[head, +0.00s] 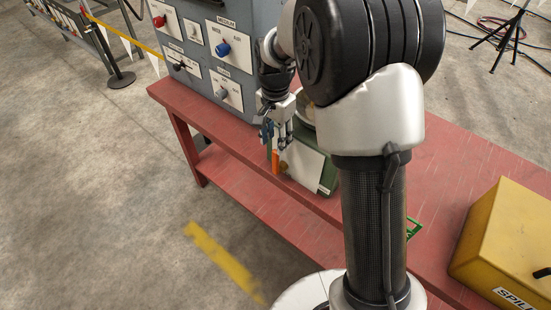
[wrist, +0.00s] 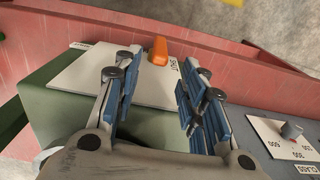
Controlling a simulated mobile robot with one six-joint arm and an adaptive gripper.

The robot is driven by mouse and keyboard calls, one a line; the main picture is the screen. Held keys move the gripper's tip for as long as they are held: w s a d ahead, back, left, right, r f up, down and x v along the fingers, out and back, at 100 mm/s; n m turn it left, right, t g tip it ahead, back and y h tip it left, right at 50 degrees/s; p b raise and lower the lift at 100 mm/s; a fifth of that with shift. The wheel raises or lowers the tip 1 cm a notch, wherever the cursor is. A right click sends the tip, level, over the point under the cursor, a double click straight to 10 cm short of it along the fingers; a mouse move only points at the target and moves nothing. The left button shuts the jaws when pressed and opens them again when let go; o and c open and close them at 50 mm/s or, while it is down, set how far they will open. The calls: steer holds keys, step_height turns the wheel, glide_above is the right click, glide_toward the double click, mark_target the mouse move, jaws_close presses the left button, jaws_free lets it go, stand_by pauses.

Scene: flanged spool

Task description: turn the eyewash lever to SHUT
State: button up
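An orange lever (head: 275,161) stands at the left edge of a white panel (head: 302,163) on a green box (head: 329,178) on the red bench. In the wrist view the orange lever (wrist: 158,51) lies beyond my fingertips, near the panel's far edge. My gripper (head: 275,135) is just above the lever in the head view. In the wrist view my gripper (wrist: 158,82) is open, its blue-padded fingers well apart with nothing between them. The lever is apart from the fingers.
A grey cabinet (head: 205,55) with red, blue and other knobs stands left of the green box. A yellow box (head: 505,245) is at the right of the red bench (head: 480,165). Floor in front is clear.

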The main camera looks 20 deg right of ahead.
mark_target(276, 157)
step_height(276, 157, down, 8)
steer(key=shift+f+b, duration=0.15)
steer(key=shift+b, duration=0.8)
jaws_close()
